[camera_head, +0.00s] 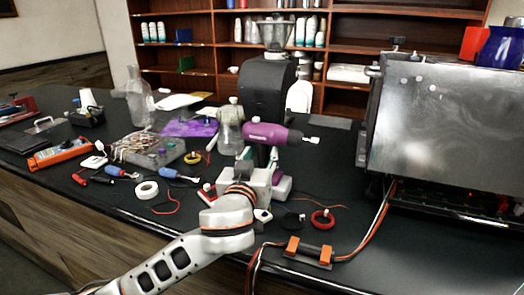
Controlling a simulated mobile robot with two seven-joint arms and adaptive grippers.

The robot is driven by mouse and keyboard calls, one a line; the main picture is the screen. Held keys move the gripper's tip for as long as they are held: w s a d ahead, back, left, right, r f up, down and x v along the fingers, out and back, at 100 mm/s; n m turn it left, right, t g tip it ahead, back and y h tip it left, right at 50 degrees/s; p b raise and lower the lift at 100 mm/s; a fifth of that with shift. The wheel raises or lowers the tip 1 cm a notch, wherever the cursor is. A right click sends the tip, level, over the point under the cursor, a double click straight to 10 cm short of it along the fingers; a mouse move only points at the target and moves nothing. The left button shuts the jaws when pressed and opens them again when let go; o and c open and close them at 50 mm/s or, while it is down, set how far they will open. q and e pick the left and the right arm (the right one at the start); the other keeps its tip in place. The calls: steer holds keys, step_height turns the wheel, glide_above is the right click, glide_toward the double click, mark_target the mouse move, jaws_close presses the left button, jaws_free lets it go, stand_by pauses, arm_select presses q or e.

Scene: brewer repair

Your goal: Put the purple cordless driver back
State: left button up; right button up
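The purple cordless driver (267,133) is upright at the middle of the black workbench, its light tip pointing right. Part of its base (283,186) shows low to the right of my gripper. My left gripper (258,163) reaches in from the front, at the driver's handle and just below its body. The gripper hides most of the handle, and its fingers are hard to make out, so I cannot tell whether they are closed on it. My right gripper is not in view.
A black grinder-like machine (264,88) stands behind the driver. A purple mat (190,128), a glass bottle (137,100) and small tools lie left. A large metal-panelled machine (445,120) blocks the right. A red ring (322,219) and an orange-ended cable piece (310,252) lie front right.

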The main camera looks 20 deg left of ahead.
arm_select(q)
steer(key=s+d, duration=0.1)
steer(key=s, duration=0.7)
steer(key=shift+s+d+r, duration=0.15)
steer(key=shift+s+r, duration=0.05)
steer(key=shift+s, duration=0.2)
